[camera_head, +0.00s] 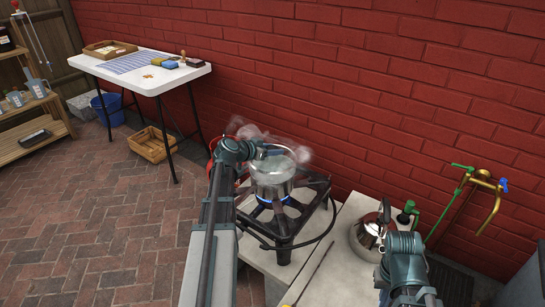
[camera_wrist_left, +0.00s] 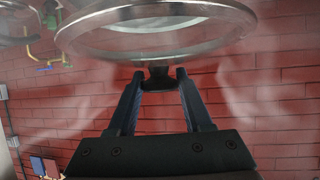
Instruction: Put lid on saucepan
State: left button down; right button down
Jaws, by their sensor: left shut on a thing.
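The steel saucepan (camera_head: 272,186) stands on the black gas burner, with a blue flame under it and steam around its top. A clear glass lid with a metal rim (camera_wrist_left: 160,48) is in the left wrist view, and its dark grip (camera_wrist_left: 158,77) sits between my left fingertips. My left gripper (camera_head: 266,152) is shut on the lid at the saucepan's top. Steam and the gripper blur the rim, so I cannot tell whether the lid touches the pan. My right gripper (camera_head: 402,243) is beside the kettle; its fingers are not clear.
A shiny kettle (camera_head: 371,230) stands on the pale counter (camera_head: 325,265) right of the burner stand (camera_head: 285,232). Brass taps (camera_head: 484,185) are on the red brick wall. A white table (camera_head: 150,80) stands at the back left, with a wooden crate (camera_head: 152,145) below it.

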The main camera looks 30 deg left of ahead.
pick_arm(q)
jog(key=shift+f, duration=0.65)
pick_arm(e)
jog(key=shift+f, duration=0.65)
pick_arm(q)
jog(key=shift+f, duration=0.1)
pick_arm(e)
jog(key=shift+f, duration=0.1)
pick_arm(q)
jog(key=shift+f+b, duration=0.55)
jog(key=shift+b, duration=0.25)
jog(key=shift+c, duration=1.6)
grip_release()
pick_arm(e)
jog(key=shift+f, duration=0.5)
